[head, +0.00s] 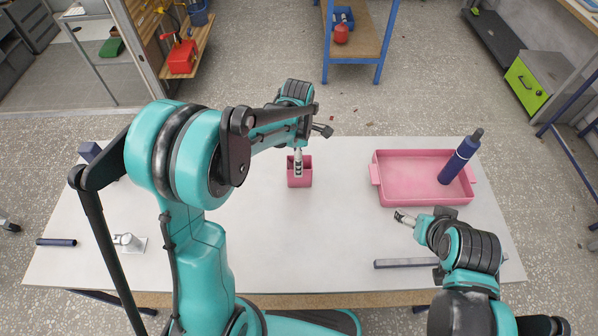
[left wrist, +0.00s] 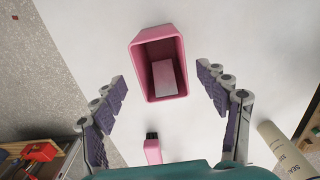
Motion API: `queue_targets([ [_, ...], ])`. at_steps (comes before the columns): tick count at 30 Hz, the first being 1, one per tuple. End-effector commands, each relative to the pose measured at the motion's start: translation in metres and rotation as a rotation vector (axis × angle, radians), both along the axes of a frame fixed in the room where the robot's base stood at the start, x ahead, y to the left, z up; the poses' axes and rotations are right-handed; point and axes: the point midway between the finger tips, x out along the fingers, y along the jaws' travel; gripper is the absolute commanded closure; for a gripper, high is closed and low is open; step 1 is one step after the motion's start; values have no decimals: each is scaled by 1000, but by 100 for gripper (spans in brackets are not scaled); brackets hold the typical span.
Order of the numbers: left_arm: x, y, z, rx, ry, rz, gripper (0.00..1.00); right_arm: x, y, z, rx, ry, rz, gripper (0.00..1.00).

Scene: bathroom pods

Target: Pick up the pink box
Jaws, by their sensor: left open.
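The pink box (head: 300,181) stands on the white table in the head view, near the far edge. In the left wrist view the pink box (left wrist: 181,47) is open-topped, with a paler rectangle inside that may be its floor or a block. My left gripper (head: 298,163) is over the box in the head view, partly covering its opening. In the left wrist view the left gripper (left wrist: 165,86) is open and empty, with one finger on each side and the box ahead between them. My right gripper (head: 404,217) is near the pink tray; its jaw opening is unclear.
A pink tray (head: 384,190) holds a leaning dark blue bottle (head: 459,160). A grey bar (head: 405,263) lies at front right. A small pink item with dark bristles (left wrist: 153,150) and a pale cylinder (left wrist: 285,148) show near the left gripper. The table between box and tray is clear.

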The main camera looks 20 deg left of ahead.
Motion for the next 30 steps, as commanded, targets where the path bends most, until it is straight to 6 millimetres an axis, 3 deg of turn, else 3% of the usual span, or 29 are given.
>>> queue_targets([
  [13,-1,-4,-58,0,-2,-3,26,0,0,-23,0,0,0,26],
  [21,-1,-4,-62,0,-2,-3,26,0,0,-23,0,0,0,26],
  [27,-1,-4,-62,0,-2,-4,79,0,0,-23,0,0,0,26],
  [30,-2,-4,-62,0,-2,-4,80,0,0,-23,0,0,0,26],
])
